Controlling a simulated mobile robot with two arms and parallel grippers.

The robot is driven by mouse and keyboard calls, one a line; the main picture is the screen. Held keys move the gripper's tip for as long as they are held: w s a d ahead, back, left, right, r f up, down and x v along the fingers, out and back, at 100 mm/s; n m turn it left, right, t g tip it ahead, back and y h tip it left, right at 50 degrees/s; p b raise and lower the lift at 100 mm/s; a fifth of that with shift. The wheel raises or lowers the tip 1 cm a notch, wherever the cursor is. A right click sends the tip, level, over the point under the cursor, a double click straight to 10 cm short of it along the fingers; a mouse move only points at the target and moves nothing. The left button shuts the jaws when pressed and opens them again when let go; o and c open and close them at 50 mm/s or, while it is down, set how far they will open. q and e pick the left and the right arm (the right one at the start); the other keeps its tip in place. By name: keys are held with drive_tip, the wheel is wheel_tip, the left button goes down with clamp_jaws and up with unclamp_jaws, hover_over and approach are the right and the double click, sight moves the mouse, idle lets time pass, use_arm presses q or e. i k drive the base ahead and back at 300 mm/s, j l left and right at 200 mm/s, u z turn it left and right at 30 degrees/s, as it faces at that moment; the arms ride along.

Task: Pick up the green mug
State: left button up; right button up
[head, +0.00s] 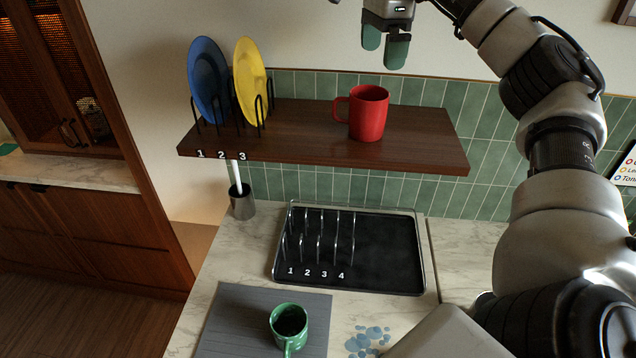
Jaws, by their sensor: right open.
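The green mug (289,323) stands upright on a grey mat (232,316) on the counter at the bottom of the head view. Its handle points toward the bottom of the picture, and its inside looks dark. My right gripper (384,50) is at the top, above and behind the wooden shelf, far from the green mug. Its two green-tipped fingers are apart with nothing between them. My right arm fills the right side of the view. My left gripper is not in view.
A red mug (368,114) stands on the wooden shelf (300,138), beside a blue plate (207,80) and a yellow plate (250,80) in a rack. Blue spots (368,338) mark the counter right of the mat.

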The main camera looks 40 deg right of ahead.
sight(288, 321)
drive_tip(key=z, duration=0.8)
